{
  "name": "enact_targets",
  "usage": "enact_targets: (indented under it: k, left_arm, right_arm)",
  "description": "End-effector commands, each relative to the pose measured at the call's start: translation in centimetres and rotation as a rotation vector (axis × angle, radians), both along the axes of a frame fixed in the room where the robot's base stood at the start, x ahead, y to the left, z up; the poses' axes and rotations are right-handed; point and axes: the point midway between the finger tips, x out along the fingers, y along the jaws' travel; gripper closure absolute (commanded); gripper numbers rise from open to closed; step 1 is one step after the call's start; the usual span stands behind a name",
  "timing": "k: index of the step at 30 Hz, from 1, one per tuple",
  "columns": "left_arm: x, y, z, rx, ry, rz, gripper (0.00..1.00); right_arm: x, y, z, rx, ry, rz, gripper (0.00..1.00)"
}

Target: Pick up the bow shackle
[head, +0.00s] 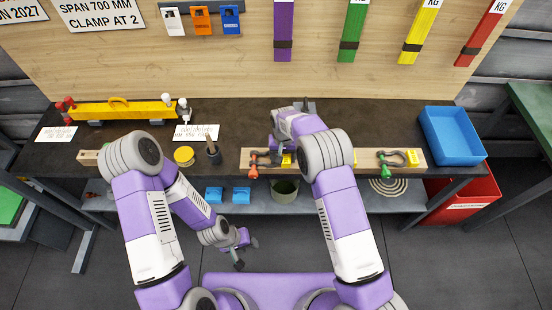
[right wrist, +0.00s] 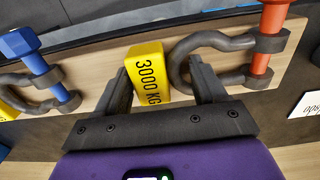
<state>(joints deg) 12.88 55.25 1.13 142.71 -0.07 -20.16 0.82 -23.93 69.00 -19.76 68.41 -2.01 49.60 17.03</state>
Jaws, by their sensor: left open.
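A grey shackle with a red pin (head: 254,166) lies at the left part of a wooden board on the bench. In the right wrist view this red-pinned shackle (right wrist: 222,42) is at upper right. A blue-pinned shackle (right wrist: 42,80) is at left there; my arm hides it in the head view. A green-pinned shackle (head: 390,162) lies at the board's right. My right gripper (right wrist: 162,72) is open over the board, fingers either side of a yellow 3000 KG block (right wrist: 147,75); one finger is close to the red-pinned shackle's bow. My left gripper (head: 240,252) is open and empty, low before the bench.
The wooden board (head: 345,168) runs along the bench's front edge. A blue bin (head: 452,136) stands at right, a yellow beam (head: 122,110) at left. A dark cup (head: 213,153) and yellow tin (head: 184,156) stand left of the board. Coloured slings hang behind.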

Motion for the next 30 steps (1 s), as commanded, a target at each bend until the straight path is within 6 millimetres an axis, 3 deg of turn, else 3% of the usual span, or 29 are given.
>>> enact_targets:
  k: [1, 8, 17, 30]
  left_arm:
    - [0.0, 0.0, 0.0, 0.0, 0.0, 0.0, 0.57]
    - [0.0, 0.0, 0.0, 0.0, 0.0, 0.0, 0.57]
    - [0.0, 0.0, 0.0, 0.0, 0.0, 0.0, 0.57]
    - [0.0, 0.0, -0.3, 0.0, 0.0, 0.0, 0.57]
  right_arm:
    - [0.0, 0.0, 0.0, 0.0, 0.0, 0.0, 0.38]
    - [0.0, 0.0, 0.0, 0.0, 0.0, 0.0, 0.73]
    - [0.1, 0.1, 0.7, 0.002, -0.005, 0.0, 0.73]
    - [0.1, 0.1, 8.4, 0.003, -0.006, 0.0, 0.73]
